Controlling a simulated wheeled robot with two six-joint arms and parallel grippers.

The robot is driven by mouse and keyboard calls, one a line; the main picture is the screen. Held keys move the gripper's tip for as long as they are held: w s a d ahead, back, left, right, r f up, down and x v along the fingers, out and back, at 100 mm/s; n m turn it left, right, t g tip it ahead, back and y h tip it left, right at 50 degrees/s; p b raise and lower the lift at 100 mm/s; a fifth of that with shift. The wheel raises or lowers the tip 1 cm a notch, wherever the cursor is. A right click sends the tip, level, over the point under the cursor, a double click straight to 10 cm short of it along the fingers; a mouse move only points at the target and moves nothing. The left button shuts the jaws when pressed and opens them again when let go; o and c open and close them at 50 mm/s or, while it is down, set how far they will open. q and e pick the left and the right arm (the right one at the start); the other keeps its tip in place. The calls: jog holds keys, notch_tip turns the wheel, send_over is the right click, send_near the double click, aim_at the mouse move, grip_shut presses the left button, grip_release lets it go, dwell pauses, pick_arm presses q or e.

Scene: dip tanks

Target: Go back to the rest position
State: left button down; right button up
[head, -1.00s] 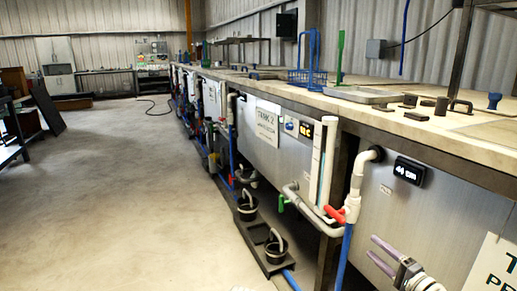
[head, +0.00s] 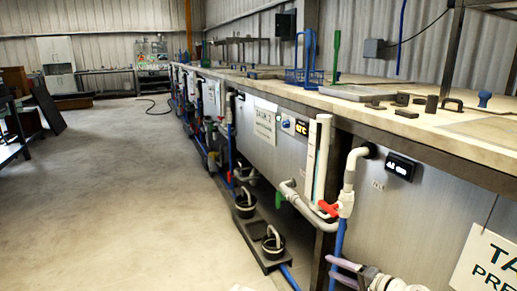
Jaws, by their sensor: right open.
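My right gripper (head: 345,272) is low at the bottom of the head view, in front of the steel tank front (head: 430,215). Its two pale purple fingers point left and stand apart with nothing seen between them. The fingers are below the pipe with the red valve handle (head: 328,208). My left gripper is not in the view.
A long row of tanks with a pale top (head: 400,120) runs along the right. A blue rack (head: 305,62) and dark blocks stand on it. Black buckets (head: 245,205) sit on a low plinth by the floor. The concrete floor (head: 110,200) at left is clear.

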jog(key=s+a+f+n+g+h, duration=0.1)
jog(key=s+a+f+n+g, duration=0.3)
jog(key=a, duration=0.3)
jog(key=s+a+f+n+g+h, duration=0.1)
jog(key=s+a+f+n+g, duration=0.1)
jog(key=a+f+g, duration=0.3)
jog(key=s+a+f+n+g+h, duration=0.3)
jog(key=s+a+f+n+h, duration=0.1)
jog(key=s+f+n+h, duration=0.4)
notch_tip(320, 180, up, 38)
jog(key=s+m+p, duration=0.1)
jog(key=p, duration=3.6)
jog(key=shift+h, duration=0.3)
jog(key=shift+c, duration=0.6)
jog(key=shift+d, duration=0.1)
